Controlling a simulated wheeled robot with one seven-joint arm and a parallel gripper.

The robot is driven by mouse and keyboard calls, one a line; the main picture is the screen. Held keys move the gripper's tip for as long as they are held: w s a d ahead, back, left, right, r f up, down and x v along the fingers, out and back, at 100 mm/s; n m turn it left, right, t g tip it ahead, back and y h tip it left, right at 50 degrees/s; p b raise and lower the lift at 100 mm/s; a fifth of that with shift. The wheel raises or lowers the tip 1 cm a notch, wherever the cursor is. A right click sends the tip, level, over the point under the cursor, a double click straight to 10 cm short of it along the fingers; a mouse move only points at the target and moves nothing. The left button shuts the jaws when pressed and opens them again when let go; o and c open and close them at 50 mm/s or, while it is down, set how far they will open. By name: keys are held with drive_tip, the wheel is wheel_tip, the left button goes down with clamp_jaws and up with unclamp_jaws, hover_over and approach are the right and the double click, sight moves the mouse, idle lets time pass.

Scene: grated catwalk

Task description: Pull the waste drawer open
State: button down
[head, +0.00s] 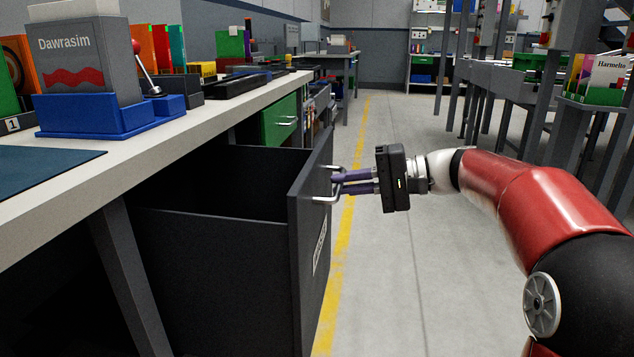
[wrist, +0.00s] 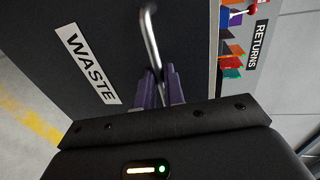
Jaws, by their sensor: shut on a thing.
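The dark grey waste drawer (head: 306,228) stands pulled far out from under the workbench in the head view, and its open inside shows. Its front carries a white WASTE label (wrist: 87,63) in the wrist view. A silver bar handle (head: 322,198) is fixed near the top of the drawer front. My gripper (head: 338,183) reaches in from the right, and its purple fingers are at the handle. In the wrist view the fingers (wrist: 160,88) are shut on the handle bar. The fingers hide part of the handle.
The white workbench top (head: 180,127) bears a blue holder (head: 110,115) with a grey Dawrasim box. A green drawer (head: 280,122) is farther along the bench. The grey floor (head: 440,270) right of the yellow line is clear. Metal racks stand at the right.

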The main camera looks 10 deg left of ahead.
drive_tip(key=shift+f+v, duration=0.25)
drive_tip(key=shift+v, duration=0.9)
drive_tip(key=shift+f+v, duration=0.2)
drive_tip(key=shift+v, duration=0.9)
drive_tip(key=shift+d, duration=0.1)
drive_tip(key=c, duration=1.5)
unclamp_jaws()
drive_tip(key=p+v, duration=0.1)
drive_tip(key=v, duration=0.6)
drive_tip(key=shift+d, duration=0.4)
drive_tip(key=shift+r, duration=0.1)
